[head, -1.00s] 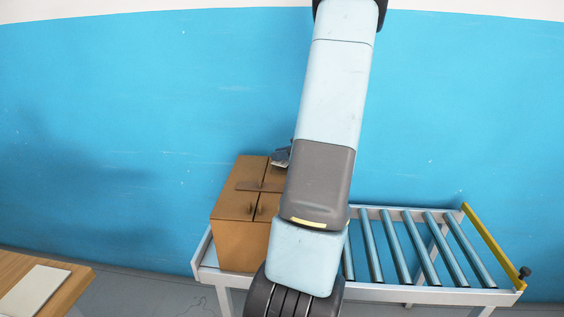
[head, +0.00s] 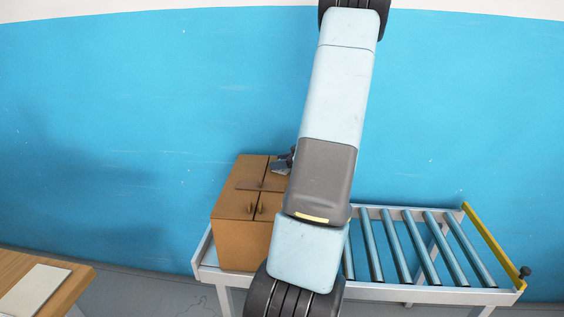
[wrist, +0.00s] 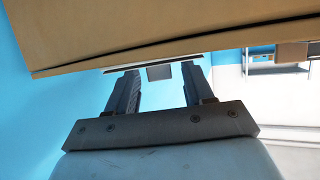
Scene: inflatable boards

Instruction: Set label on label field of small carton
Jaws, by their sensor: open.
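A brown carton (head: 238,243) stands at the left end of the roller conveyor in the head view; my arm covers its right part. My gripper (head: 284,162) shows partly beside my arm, at the carton's top back edge. In the wrist view the carton (wrist: 130,28) fills the top of the picture. My gripper (wrist: 158,88) is open there, its two fingers apart below the carton. A thin white-edged strip (wrist: 115,70), perhaps the label, lies along the carton's edge at the fingertips. A small grey block (wrist: 160,73) sits under it between the fingers, apart from both.
The conveyor (head: 415,245) has bare rollers to the right and a yellow end bar (head: 492,240). A wooden table (head: 75,278) with a pale flat sheet (head: 33,290) is at lower left. A blue wall (head: 120,120) stands close behind the carton.

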